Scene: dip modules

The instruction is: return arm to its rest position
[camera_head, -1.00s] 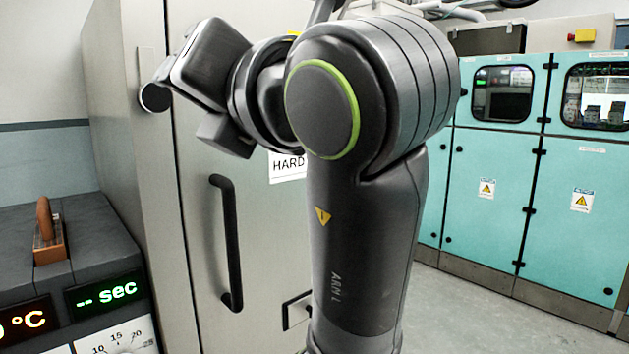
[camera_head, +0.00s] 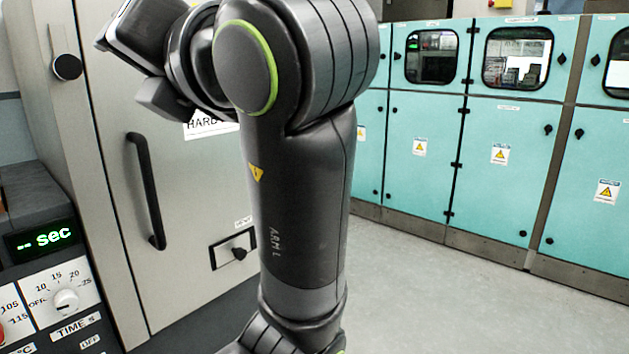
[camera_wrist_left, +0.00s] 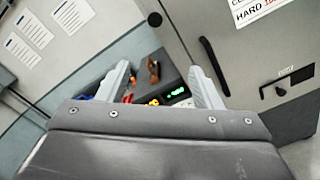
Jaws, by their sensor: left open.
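My left arm (camera_head: 300,200), marked ARM L, stands upright and folded in front of the grey cabinet in the head view. Its gripper is not clearly seen there; only the wrist part shows at the top left. In the left wrist view my left gripper (camera_wrist_left: 160,85) is open, its two pale fingers spread wide with nothing between them. Beyond the fingers lies the control unit, blurred and small. My right arm and its gripper are in neither view.
A grey cabinet (camera_head: 110,200) with a black handle (camera_head: 146,190) stands close behind my arm. A control unit (camera_head: 55,275) with a green "sec" display and dial is at the left. Teal cabinets (camera_head: 510,150) line the back right. The floor (camera_head: 450,295) before them is clear.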

